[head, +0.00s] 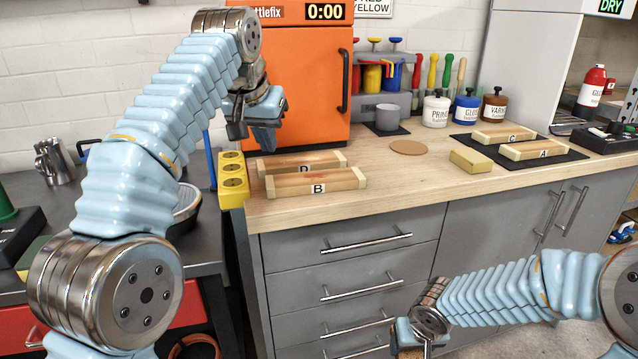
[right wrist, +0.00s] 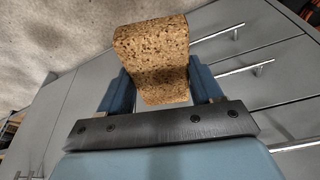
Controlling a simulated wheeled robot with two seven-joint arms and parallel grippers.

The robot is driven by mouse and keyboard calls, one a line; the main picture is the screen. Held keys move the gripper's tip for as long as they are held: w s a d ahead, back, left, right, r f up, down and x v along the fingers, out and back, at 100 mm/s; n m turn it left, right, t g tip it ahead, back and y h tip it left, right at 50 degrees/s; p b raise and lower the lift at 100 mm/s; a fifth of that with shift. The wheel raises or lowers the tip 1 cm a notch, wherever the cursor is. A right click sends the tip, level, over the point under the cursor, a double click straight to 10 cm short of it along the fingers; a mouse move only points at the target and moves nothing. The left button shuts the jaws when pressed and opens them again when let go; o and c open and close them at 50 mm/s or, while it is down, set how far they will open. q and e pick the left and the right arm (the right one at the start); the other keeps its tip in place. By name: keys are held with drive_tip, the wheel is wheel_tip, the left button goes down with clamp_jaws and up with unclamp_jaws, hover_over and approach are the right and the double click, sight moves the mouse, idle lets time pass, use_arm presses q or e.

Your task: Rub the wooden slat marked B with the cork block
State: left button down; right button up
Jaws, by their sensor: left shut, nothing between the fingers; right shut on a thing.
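The wooden slat marked B (head: 316,182) lies on the near left part of the wooden bench top, in front of the slat marked D (head: 300,163). My right gripper (right wrist: 160,85) is shut on the speckled brown cork block (right wrist: 151,50), which sticks out past the fingers. My left gripper (head: 252,132) is shut and empty, above and left of the slats, in front of the orange cabinet.
A yellow holder with round sockets (head: 232,178) stands left of the slats. A cork disc (head: 408,147) and a yellowish block (head: 471,160) lie to the right. Slats C (head: 504,134) and A (head: 540,150) lie on a dark mat. Paint jars (head: 436,108) stand behind.

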sight(269, 179)
use_arm(q)
drive_tip(key=shift+s+f, duration=0.1)
drive_tip(key=shift+f, duration=0.35)
drive_tip(key=shift+f+b, duration=0.45)
drive_tip(key=shift+f, duration=1.2)
use_arm(e)
drive_tip(key=shift+f, duration=0.45)
use_arm(q)
drive_tip(key=shift+f+b, duration=0.3)
drive_tip(key=shift+f, duration=0.05)
use_arm(e)
drive_tip(key=shift+f, duration=0.3)
use_arm(q)
drive_tip(key=shift+r+p, duration=0.8)
drive_tip(key=shift+r, duration=0.15)
use_arm(e)
drive_tip(key=shift+r, duration=0.8)
use_arm(q)
drive_tip(key=shift+r, duration=2.05)
